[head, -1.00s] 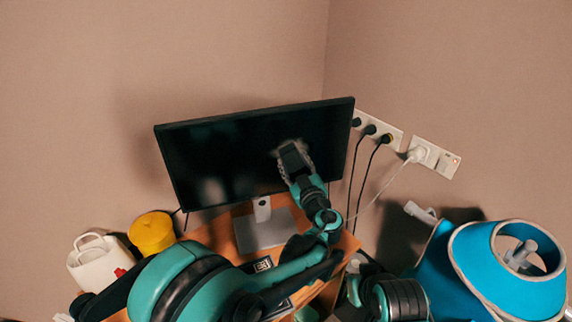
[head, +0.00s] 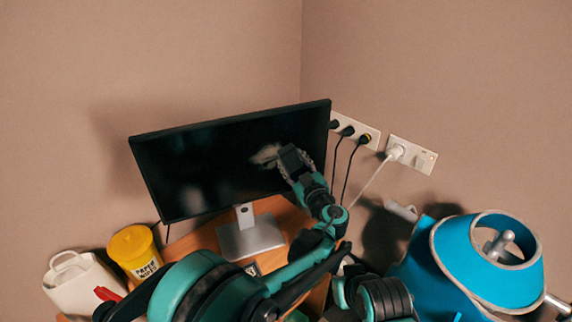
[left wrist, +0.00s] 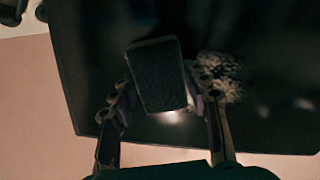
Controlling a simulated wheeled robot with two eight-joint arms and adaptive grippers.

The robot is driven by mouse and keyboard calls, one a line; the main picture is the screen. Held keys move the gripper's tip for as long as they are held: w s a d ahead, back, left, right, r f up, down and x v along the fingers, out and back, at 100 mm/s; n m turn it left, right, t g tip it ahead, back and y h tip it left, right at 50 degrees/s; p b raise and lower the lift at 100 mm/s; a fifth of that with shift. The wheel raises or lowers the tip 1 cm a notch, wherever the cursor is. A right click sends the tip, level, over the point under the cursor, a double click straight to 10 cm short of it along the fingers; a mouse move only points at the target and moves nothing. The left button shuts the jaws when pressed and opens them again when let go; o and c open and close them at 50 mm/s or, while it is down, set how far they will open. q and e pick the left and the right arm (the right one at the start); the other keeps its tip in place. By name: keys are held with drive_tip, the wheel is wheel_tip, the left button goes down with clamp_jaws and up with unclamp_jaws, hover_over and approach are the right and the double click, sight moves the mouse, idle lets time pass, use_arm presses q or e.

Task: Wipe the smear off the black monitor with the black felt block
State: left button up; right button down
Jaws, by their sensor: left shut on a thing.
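The black monitor (head: 205,165) stands on a silver stand with its screen facing me. A pale grey, patchy smear (head: 266,155) is on the right part of the screen, and it also shows in the left wrist view (left wrist: 220,78). My left gripper (head: 297,166) is at the screen, just right of the smear in the head view. It is shut on the black felt block (left wrist: 157,75), which sits between its two fingers in the left wrist view. The block is close to the screen; I cannot tell if it touches. My right gripper is not in view.
A wooden desk (head: 195,241) carries the monitor. A yellow tub (head: 133,247) and a white jug (head: 80,287) stand at the left. Wall sockets (head: 358,132) with plugs and cables are right of the monitor. A blue and grey object (head: 490,255) is at the lower right.

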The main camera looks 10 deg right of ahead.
use_arm(q)
drive_tip(key=shift+w+d, duration=0.1)
drive_tip(key=shift+d, duration=0.4)
drive_tip(key=shift+a, duration=0.1)
